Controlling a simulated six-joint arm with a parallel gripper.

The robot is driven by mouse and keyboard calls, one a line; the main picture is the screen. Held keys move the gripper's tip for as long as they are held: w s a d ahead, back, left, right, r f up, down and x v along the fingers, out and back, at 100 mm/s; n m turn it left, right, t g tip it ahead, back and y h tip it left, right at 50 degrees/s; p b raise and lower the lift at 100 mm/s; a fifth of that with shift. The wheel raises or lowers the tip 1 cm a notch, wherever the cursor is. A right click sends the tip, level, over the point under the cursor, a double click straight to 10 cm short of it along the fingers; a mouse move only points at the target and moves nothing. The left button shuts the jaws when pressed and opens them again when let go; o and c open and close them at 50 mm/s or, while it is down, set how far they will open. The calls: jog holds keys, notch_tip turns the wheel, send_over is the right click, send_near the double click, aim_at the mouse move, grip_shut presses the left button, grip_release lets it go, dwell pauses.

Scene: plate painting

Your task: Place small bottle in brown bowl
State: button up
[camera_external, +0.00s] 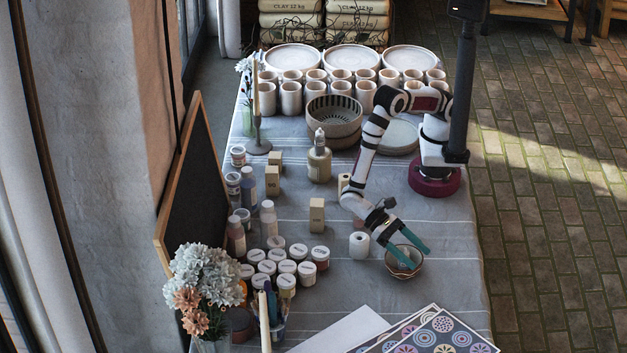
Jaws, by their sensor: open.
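A small brown bowl (391,267) stands on the cloth at the front right of the table. My gripper (421,259) is over this bowl, its two teal fingers spread apart and reaching across the rim. The fingers hide part of the bowl's inside, and I cannot tell whether anything lies in it. Several small bottles stand at the left of the table, among them a pale bottle (268,219), a bluish one (248,188) and a brownish one (236,238). A larger dispenser bottle (319,163) stands near the middle. I cannot tell which is the task's bottle.
Wooden blocks (317,215) and lidded jars (287,267) are to the left. A striped bowl (334,137) and cups are at the back. Patterned sheets (440,335) lie in front.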

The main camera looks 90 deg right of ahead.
notch_tip(320, 180, up, 7)
dwell(0.4)
jog(key=w+d+r+n+t, duration=0.1)
jog(key=w+d+r, duration=0.15)
jog(key=d, duration=0.25)
jog(key=w+d+r+t+h, duration=0.1)
jog(key=w+d+r+t, duration=0.15)
jog(key=d, duration=0.25)
jog(key=w+d+r+n, duration=0.1)
jog(key=w+d+r, duration=0.1)
jog(key=d+r, duration=0.15)
jog(key=s+d+t+h, duration=0.2)
jog(key=d+t, duration=0.1)
jog(key=d, duration=1)
jog(key=s+d+t+h, duration=0.2)
jog(key=d+t+h, duration=0.1)
jog(key=d, duration=1)
jog(key=shift+t, duration=0.65)
dwell(0.6)
